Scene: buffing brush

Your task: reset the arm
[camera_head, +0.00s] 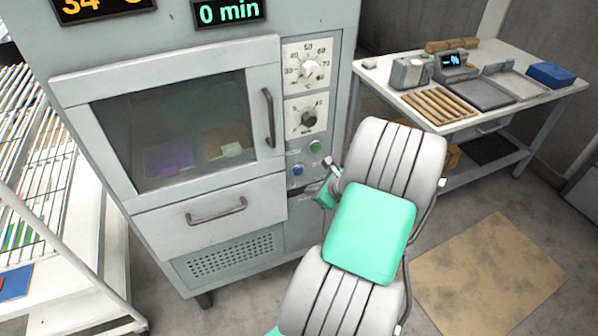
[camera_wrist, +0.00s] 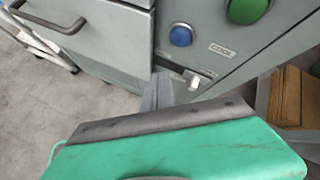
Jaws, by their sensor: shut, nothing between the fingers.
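My gripper (camera_head: 328,163) is shut and empty, small and partly hidden behind my own arm in the head view. It is by the right front edge of the grey oven cabinet (camera_head: 228,266), near its buttons; whether it touches the cabinet I cannot tell. The wrist view shows part of my gripper (camera_wrist: 160,92) beyond my green wrist cover. The blue button (camera_wrist: 181,35) and green button (camera_wrist: 249,8) are ahead of it, with a "COOL" label. My arm is stretched forward and bent in front of the cabinet's right side.
The oven door (camera_head: 160,190) and the drawer (camera_head: 215,226) below it look closed. A white rack (camera_head: 75,270) stands at left. A workbench (camera_head: 545,95) with trays, devices and a blue box (camera_head: 551,75) stands at back right. A brown mat (camera_head: 490,270) lies on open floor.

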